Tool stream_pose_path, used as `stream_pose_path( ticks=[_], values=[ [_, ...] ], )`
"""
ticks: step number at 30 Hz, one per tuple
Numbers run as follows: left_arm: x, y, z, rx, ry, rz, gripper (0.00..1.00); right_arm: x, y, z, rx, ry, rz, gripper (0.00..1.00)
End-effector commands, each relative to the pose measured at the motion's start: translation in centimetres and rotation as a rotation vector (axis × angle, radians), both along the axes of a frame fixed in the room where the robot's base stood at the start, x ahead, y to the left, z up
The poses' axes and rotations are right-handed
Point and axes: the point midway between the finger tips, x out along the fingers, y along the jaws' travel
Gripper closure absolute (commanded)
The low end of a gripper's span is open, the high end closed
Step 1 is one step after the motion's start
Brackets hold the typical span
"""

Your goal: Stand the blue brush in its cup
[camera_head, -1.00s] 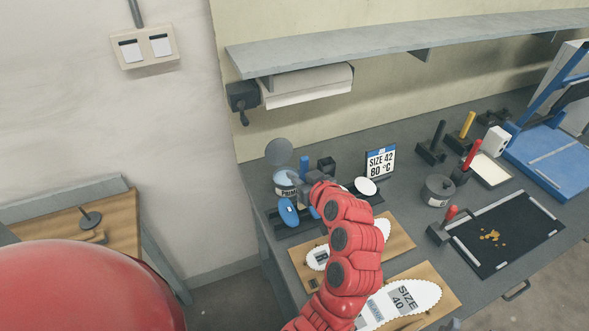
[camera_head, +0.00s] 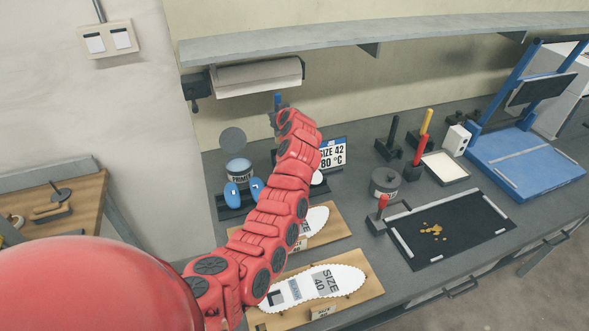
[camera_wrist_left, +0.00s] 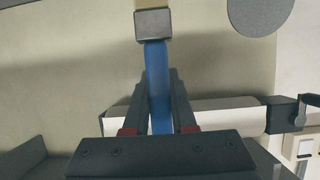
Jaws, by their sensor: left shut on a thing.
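My left gripper (camera_head: 277,117) is shut on the blue brush (camera_head: 277,101) and holds it up in front of the back wall, above the bench. In the left wrist view the blue handle (camera_wrist_left: 157,75) runs between the two fingers of the left gripper (camera_wrist_left: 156,95). Its metal collar and pale bristles lie at the top edge of that view. I cannot make out the brush's cup; my red left arm covers part of the bench beside the primer tin (camera_head: 238,172). My right gripper is not in view.
Two blue pads (camera_head: 231,196) stand in a dark rack beside the tin. A size sign (camera_head: 332,154) stands behind my arm. A shelf (camera_head: 350,38) and paper roll (camera_head: 255,77) are above. Insoles on wooden boards (camera_head: 370,292) lie in front, a black mat (camera_head: 455,232) to the right.

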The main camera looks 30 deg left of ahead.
Motion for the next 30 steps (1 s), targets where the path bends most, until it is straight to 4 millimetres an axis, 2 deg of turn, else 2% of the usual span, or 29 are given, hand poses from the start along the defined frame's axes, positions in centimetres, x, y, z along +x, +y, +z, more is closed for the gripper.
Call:
stream_pose_path(
  ticks=[3,9,14,21,30],
  values=[
    [0.1,0.8,-0.6,0.001,-0.001,-0.002,1.0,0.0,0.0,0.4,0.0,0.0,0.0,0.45],
    [0.1,0.8,-4.4,0.001,0.003,-0.003,1.0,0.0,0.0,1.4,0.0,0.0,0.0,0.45],
    [0.1,0.8,-6.1,0.003,0.002,-0.002,1.0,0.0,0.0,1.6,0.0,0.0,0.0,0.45],
    [0.1,0.8,-9.6,0.003,0.002,-0.003,1.0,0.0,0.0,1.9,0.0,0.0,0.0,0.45],
    [0.1,0.8,-9.9,0.001,-0.002,-0.003,1.0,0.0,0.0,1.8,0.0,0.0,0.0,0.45]
  ],
)
